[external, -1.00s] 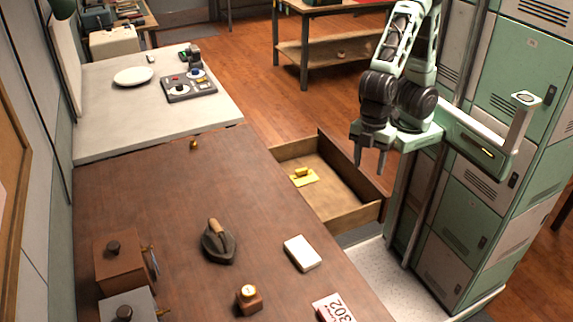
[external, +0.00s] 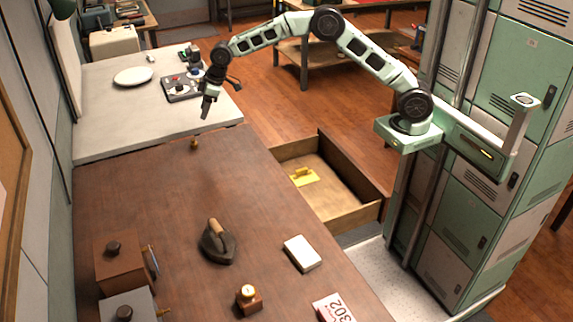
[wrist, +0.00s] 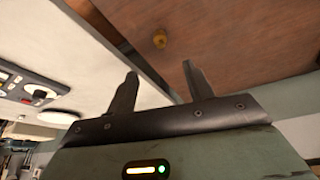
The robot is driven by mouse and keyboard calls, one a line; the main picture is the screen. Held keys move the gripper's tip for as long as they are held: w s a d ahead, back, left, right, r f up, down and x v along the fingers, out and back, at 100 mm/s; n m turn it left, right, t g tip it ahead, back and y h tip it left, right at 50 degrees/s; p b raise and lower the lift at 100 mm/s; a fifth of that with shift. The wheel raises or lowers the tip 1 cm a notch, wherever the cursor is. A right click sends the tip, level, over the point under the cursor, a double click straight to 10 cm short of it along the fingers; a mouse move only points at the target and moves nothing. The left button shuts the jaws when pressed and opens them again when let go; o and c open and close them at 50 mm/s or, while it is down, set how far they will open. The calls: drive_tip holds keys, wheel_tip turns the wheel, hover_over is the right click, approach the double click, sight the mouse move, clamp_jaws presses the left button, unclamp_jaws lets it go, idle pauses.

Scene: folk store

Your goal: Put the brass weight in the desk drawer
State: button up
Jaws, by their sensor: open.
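A small brass weight (external: 194,146) stands on the brown desk (external: 160,185) near its far edge, close to the white counter. It also shows in the wrist view (wrist: 159,40), beyond the fingertips. My gripper (external: 206,112) is open and empty, above and beside the weight, with its fingers pointing down. In the wrist view the two fingers of my gripper (wrist: 159,69) are spread apart, and the weight is not between them. The desk drawer (external: 347,213) is pulled open on the desk's right side. A yellow brass-like piece (external: 304,177) lies inside it.
A dark flat iron (external: 218,244), a white box (external: 302,253) and a wooden block with a brass dial (external: 249,299) stand on the desk. The white counter (external: 110,115) holds a plate (external: 133,76) and a control panel (external: 181,88). The desktop around the weight is clear.

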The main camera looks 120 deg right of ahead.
sight(194, 144)
drive_tip(key=p+x, duration=0.3)
drive_tip(key=x, duration=1.1)
drive_tip(key=shift+a+f, duration=0.1)
drive_tip(key=shift+f, duration=0.1)
clamp_jaws()
